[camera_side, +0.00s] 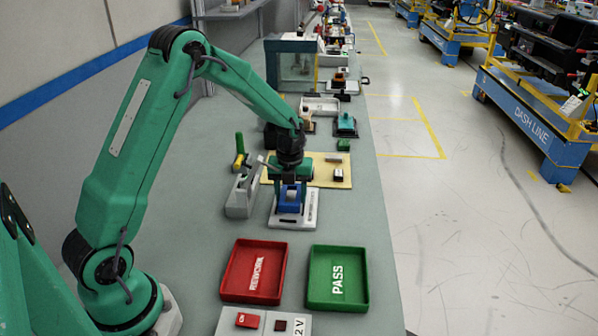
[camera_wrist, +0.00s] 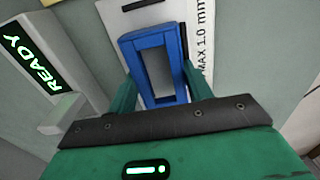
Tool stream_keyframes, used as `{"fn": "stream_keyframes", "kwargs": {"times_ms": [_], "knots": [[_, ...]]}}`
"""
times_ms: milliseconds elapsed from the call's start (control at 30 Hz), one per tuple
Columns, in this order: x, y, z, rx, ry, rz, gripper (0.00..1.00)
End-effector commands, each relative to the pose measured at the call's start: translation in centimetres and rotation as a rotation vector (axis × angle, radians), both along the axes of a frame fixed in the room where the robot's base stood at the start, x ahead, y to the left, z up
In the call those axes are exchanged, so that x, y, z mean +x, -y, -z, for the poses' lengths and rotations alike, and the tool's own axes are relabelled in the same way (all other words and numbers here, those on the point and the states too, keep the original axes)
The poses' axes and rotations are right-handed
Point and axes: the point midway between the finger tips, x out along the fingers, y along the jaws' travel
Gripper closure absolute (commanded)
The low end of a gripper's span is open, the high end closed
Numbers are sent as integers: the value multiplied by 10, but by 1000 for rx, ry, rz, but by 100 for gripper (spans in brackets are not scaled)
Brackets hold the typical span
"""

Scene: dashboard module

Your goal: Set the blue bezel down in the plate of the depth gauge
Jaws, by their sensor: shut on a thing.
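My gripper (camera_side: 290,184) is shut on the blue bezel (camera_side: 289,198), an upright-looking rectangular frame. In the wrist view the bezel (camera_wrist: 140,45) sits between the two green fingers of my gripper (camera_wrist: 164,88). The white plate (camera_side: 293,220) of the depth gauge lies directly below the bezel. In the wrist view the plate (camera_wrist: 116,16) shows behind the bezel, with "MAX 1.0 mm" printed along its right side. The bezel and fingers hide much of the plate. I cannot tell whether the bezel touches it.
A grey unit (camera_side: 242,195) with a lit READY display (camera_wrist: 32,56) stands close on the left. A red REWORK tray (camera_side: 231,272) and a green PASS tray (camera_side: 338,250) lie in front. A yellow board (camera_side: 328,163) lies behind. The bench's right edge is near.

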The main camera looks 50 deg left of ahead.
Motion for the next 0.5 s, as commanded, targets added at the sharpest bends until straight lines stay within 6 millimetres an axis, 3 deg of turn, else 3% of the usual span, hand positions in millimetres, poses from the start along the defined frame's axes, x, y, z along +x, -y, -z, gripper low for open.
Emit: {"fn": "stream_keyframes", "kwargs": {"times_ms": [300, 333, 433, 500], "knots": [[0, 0, 6, 0, 0, 0, 72], [0, 0, 6, 0, 0, 0, 46], [0, 0, 6, 0, 0, 0, 26], [0, 0, 6, -1, -1, 0, 24]]}}
